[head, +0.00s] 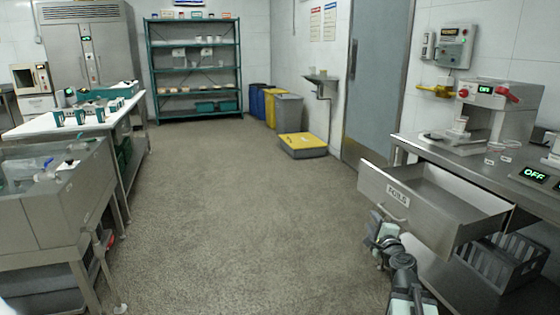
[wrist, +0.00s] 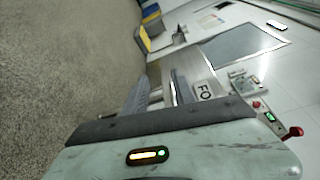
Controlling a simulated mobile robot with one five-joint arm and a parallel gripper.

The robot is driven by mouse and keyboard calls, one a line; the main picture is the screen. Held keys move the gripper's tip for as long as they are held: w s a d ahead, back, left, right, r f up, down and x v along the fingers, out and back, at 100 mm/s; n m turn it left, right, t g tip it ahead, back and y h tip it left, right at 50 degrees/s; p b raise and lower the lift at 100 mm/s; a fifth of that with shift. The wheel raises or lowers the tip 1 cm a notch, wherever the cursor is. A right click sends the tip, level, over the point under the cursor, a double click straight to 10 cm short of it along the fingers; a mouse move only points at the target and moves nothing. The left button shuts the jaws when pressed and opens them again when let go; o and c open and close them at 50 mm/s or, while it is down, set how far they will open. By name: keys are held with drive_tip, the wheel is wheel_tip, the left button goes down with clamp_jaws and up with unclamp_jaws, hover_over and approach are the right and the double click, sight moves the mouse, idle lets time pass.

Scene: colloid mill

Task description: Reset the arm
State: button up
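My arm (head: 402,270) reaches up from the bottom right in the head view, bent at the joints. My gripper (head: 378,222) is just in front of the pulled-out metal drawer (head: 440,206), close to its handle (head: 393,208). In the wrist view my gripper (wrist: 160,93) has its two dark fingers spread apart, with the drawer front and its label (wrist: 203,92) right behind them. A thin metal part shows between the fingers. I cannot tell whether the fingers touch the handle.
The drawer hangs open under the steel bench (head: 480,165), which carries a machine (head: 500,105). A grey crate (head: 500,262) sits below. The floor (head: 240,215) is clear in the middle. A sink unit (head: 45,200) and white table (head: 75,122) stand left.

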drive_tip(key=a+f+n+g+y, duration=0.25)
drive_tip(key=a+n, duration=0.25)
drive_tip(key=a, duration=0.6)
drive_tip(key=a+f+n+g+y, duration=0.25)
drive_tip(key=a+f+n, duration=0.2)
drive_tip(key=a, duration=0.65)
drive_tip(key=s+a+f+n+g, duration=0.4)
drive_tip(key=s+a+f+n, duration=0.2)
drive_tip(key=s+f, duration=0.15)
drive_tip(key=s+d+f+n+g+h, duration=0.2)
drive_tip(key=s+d+f+g, duration=0.2)
drive_tip(key=s, duration=0.2)
drive_tip(key=s+d+f+n+g+h, duration=0.2)
drive_tip(key=s+d+f+n+g, duration=0.15)
drive_tip(key=s, duration=0.25)
wheel_tip(320, 180, up, 38)
drive_tip(key=s+p, duration=0.1)
drive_tip(key=p, duration=3.6)
drive_tip(key=shift+s+f, duration=0.15)
drive_tip(key=shift+f, duration=0.05)
